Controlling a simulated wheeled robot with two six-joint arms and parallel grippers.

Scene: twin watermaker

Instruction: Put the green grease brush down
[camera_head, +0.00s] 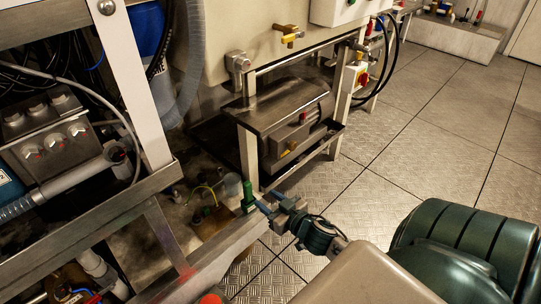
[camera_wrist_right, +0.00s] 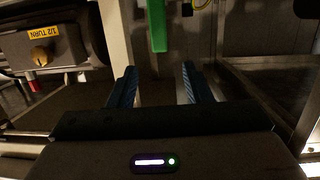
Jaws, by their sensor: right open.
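The green grease brush (camera_head: 248,190) stands about upright by the corner of the metal frame, left of my right gripper (camera_head: 264,202) in the head view. Only its green handle shows there; its lower end is hidden. In the right wrist view the green handle (camera_wrist_right: 157,25) hangs in at the top centre, beyond the tips of my right gripper (camera_wrist_right: 158,80). The blue fingers are spread, with nothing between them. I cannot tell exactly what the brush rests on. My left gripper is out of view.
A metal frame rail (camera_head: 225,245) runs below the brush. A grey motor or pump unit (camera_head: 290,115) sits on a stand behind it. Hoses and valves (camera_head: 60,125) fill the left side. The tiled floor (camera_head: 430,145) at right is clear.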

